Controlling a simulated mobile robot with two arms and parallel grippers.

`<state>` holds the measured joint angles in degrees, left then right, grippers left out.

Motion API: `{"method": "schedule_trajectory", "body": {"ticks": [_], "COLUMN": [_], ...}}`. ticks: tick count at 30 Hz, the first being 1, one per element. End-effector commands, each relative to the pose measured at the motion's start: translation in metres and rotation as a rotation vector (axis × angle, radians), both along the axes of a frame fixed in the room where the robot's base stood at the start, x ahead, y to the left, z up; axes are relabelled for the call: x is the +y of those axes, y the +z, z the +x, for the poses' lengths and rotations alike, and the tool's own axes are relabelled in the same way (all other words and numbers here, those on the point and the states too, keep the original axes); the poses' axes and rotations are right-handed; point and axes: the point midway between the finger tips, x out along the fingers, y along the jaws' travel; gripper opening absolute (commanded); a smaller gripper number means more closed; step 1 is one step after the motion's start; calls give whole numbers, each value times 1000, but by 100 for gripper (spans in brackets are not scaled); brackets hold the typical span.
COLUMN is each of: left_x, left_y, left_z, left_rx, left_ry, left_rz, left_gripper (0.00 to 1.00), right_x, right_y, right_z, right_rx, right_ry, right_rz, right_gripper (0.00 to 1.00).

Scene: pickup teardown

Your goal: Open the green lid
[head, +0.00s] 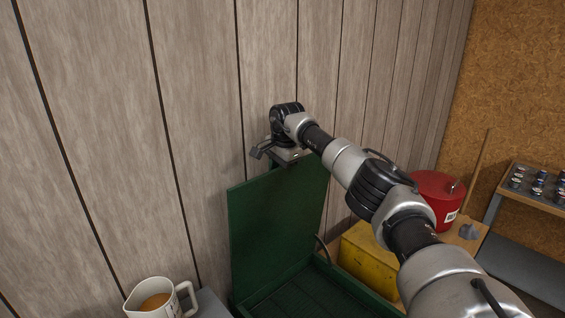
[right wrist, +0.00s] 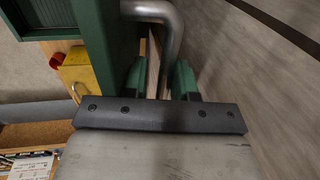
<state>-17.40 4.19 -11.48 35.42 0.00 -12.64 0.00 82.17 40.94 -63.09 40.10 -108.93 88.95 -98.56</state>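The green lid (head: 268,220) stands upright on the green box (head: 325,300), in front of the plank wall. It also shows in the right wrist view (right wrist: 98,40) at the upper left. My right gripper (head: 262,151) is at the lid's top edge, on the wall side. In the right wrist view its two green-padded fingers (right wrist: 160,82) are apart, with a gap between them. A bent grey metal bar (right wrist: 172,35), seemingly a handle by the lid, runs down between the fingers without visibly filling the gap. My left gripper is not in view.
A cream jug (head: 158,299) of orange-brown liquid stands at the lower left. A yellow box (head: 369,264) and a red container (head: 436,192) are right of the green box. A rack of small jars (head: 538,184) is far right. The plank wall is close behind the lid.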

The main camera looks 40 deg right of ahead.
Motion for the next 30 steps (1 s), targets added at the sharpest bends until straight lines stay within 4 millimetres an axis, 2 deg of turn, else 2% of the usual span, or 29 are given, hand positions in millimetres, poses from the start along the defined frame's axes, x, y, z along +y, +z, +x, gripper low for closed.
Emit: {"method": "schedule_trajectory", "body": {"ticks": [1, 2, 10, 13, 17, 24, 30], "left_x": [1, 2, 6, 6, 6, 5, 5], "left_y": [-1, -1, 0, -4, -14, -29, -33], "left_z": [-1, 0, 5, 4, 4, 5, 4], "left_rx": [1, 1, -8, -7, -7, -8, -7], "left_ry": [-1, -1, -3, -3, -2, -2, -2], "left_rz": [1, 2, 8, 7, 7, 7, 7], "left_gripper": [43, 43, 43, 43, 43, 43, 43], "right_x": [0, -1, -2, -3, -2, 1, 3], "right_y": [-2, -1, 0, 7, 27, 79, 106], "right_z": [0, 0, 0, -1, -4, -14, -19], "right_rx": [-2, -3, -7, -10, -17, -20, -18], "right_ry": [-1, -1, -2, -2, -1, -1, 0], "right_rz": [0, 0, -2, -3, -3, -3, -3], "right_gripper": [35, 40, 40, 40, 40, 40, 40]}}
